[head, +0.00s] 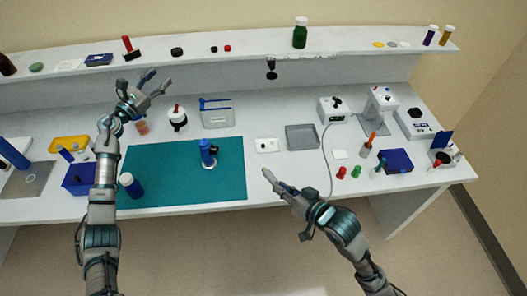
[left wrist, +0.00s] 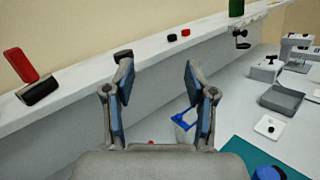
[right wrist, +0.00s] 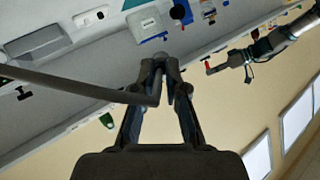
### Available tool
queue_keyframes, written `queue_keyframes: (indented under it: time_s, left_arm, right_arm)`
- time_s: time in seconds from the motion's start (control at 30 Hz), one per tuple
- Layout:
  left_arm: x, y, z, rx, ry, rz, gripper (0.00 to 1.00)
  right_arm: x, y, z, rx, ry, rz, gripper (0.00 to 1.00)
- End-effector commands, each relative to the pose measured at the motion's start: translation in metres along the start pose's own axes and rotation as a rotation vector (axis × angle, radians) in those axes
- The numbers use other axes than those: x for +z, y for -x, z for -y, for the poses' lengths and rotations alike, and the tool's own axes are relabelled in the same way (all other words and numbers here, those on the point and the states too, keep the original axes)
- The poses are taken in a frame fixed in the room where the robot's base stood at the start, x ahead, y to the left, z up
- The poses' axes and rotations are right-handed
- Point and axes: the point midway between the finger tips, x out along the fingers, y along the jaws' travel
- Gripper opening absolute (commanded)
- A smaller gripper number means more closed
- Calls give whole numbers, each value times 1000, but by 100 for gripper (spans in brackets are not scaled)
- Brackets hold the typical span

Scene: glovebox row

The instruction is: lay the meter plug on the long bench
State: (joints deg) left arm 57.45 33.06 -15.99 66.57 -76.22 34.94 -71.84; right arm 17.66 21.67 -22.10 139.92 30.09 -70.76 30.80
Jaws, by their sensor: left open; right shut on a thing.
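My right gripper (head: 268,176) is shut on the meter plug, near the front edge of the long bench (head: 285,112). In the right wrist view the grey rounded plug (right wrist: 160,62) sits between the fingertips, with a dark cable (right wrist: 80,86) running from it to the left. In the head view the cable (head: 325,160) curves from the white meter box (head: 335,110) down toward my right gripper. The plug itself is hard to make out there. My left gripper (head: 159,80) is open and empty, raised near the shelf at the back left; its spread fingers show in the left wrist view (left wrist: 158,85).
A teal mat (head: 180,160) with a blue-topped device (head: 208,152) lies left of my right gripper. A white switch plate (head: 267,145), a grey tray (head: 302,137) and red and green pegs (head: 341,172) are nearby. Bare bench shows between mat and pegs.

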Motion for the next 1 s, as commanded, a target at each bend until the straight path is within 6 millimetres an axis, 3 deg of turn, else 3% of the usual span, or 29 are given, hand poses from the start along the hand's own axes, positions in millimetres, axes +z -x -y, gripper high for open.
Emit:
queue_keyframes:
  time_s: [0.1,0.3,0.47,0.6,0.73,0.83,1.0]
  left_arm:
    - [33,-32,67,-198,-90,-5,56]
    - [74,-58,189,-551,-285,-47,56]
    - [93,-50,292,-866,-507,-125,56]
    - [94,-21,370,-1155,-769,-255,56]
    - [83,18,410,-1383,-1032,-430,56]
    - [75,39,418,-1483,-1173,-547,56]
    - [66,54,420,-1550,-1272,-644,56]
  right_arm:
    - [0,0,0,0,0,0,0]
    - [0,0,1,0,1,0,0]
    - [0,0,1,0,1,0,0]
    - [0,0,1,0,1,0,0]
    - [0,0,1,0,1,0,0]
    - [0,0,1,0,1,0,0]
    - [0,-1,1,1,1,1,0]
